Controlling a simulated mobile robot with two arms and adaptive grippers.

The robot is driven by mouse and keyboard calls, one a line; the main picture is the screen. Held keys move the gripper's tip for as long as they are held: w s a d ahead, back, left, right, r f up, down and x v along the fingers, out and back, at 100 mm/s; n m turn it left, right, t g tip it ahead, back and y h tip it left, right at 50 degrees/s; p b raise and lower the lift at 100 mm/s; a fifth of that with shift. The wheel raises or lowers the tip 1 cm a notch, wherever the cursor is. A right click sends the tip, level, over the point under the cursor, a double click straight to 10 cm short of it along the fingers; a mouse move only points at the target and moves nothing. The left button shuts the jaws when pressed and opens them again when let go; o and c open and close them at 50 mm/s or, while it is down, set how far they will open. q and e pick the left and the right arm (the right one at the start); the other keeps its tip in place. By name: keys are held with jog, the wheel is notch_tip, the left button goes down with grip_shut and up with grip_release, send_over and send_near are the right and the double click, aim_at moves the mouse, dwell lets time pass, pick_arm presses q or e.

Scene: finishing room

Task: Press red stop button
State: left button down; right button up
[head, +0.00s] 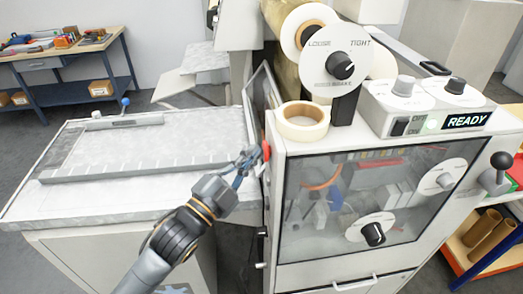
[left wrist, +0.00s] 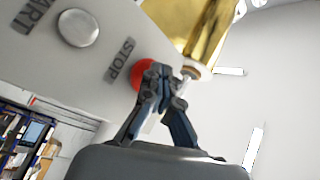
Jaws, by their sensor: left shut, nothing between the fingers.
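The red stop button (left wrist: 143,72) sits on a light panel in the left wrist view, beside a label reading STOP (left wrist: 119,60). In the head view the red button (head: 266,151) shows at the left side edge of the machine (head: 277,190). My left gripper (head: 251,155) is shut and empty, with its fingertips at the button. In the left wrist view the left gripper (left wrist: 163,75) overlaps the button's right part and hides some of it. I cannot tell whether the fingertips touch or press it. My right gripper is not in view.
A silver button (left wrist: 78,28) with a partly cut-off label is left of STOP. A gold roll (left wrist: 199,30) is close to my fingers. A flat work table (head: 150,150) lies left of the machine. A tape roll (head: 302,120) and a READY display (head: 466,121) are on top.

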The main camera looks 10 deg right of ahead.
pick_arm(q)
jog(key=shift+a, duration=0.75)
jog(key=a, duration=0.5)
dwell(0.8)
